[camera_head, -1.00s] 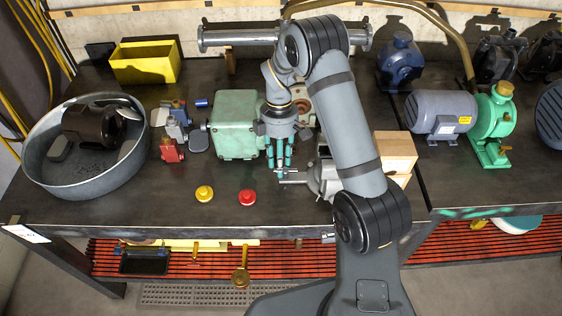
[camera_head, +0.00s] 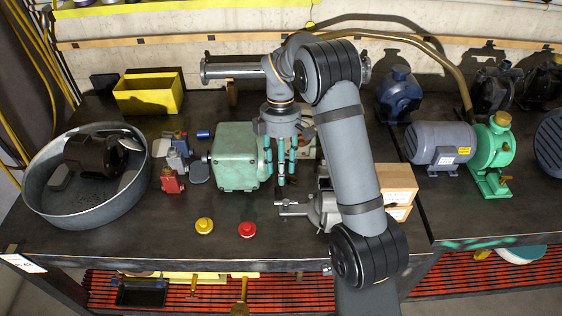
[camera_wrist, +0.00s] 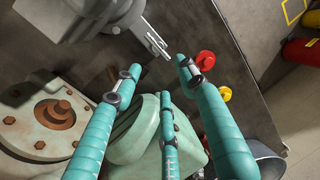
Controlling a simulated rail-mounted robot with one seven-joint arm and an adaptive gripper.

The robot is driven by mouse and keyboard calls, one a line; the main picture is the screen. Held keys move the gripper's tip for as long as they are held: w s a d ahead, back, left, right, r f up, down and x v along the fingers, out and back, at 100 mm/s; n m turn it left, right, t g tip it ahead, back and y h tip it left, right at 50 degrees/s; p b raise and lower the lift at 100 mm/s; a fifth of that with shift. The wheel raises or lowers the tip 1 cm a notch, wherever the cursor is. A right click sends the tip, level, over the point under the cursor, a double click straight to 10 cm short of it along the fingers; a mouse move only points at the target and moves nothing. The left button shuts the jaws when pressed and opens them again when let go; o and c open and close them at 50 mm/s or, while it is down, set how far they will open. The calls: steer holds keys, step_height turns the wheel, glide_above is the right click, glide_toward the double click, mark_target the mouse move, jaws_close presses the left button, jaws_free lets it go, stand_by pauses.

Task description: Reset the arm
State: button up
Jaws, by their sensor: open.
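My gripper (camera_head: 280,180) hangs fingers-down over the workbench (camera_head: 150,225), just right of a green motor box (camera_head: 236,160). Its teal fingers are apart and hold nothing. In the wrist view the fingers (camera_wrist: 168,85) spread over the bench, with the green box (camera_wrist: 145,135) behind and below them. A grey metal vise-like part (camera_head: 318,208) stands right of and below the gripper in the head view; it also shows at the top of the wrist view (camera_wrist: 85,20). I cannot tell the exact height of the fingertips above the bench.
A yellow button (camera_head: 204,227) and a red button (camera_head: 247,230) sit near the front edge. A round metal tub (camera_head: 45,205) holds a dark motor at left. A yellow bin (camera_head: 148,95) stands behind. Grey (camera_head: 440,142) and green (camera_head: 493,150) machines stand at right.

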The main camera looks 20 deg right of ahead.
steer(key=shift+w+r, duration=0.25)
steer(key=shift+r, duration=0.9)
steer(key=shift+f, duration=0.1)
steer(key=f, duration=0.4)
steer(key=s+f, duration=0.1)
steer(key=f, duration=0.3)
steer(key=s+f, duration=0.1)
steer(key=f, duration=0.2)
steer(key=shift+s+a+f, duration=0.2)
steer(key=shift+f, duration=0.2)
steer(key=shift+m, duration=0.3)
steer(key=shift+w+r, duration=0.1)
steer(key=shift+r, duration=0.05)
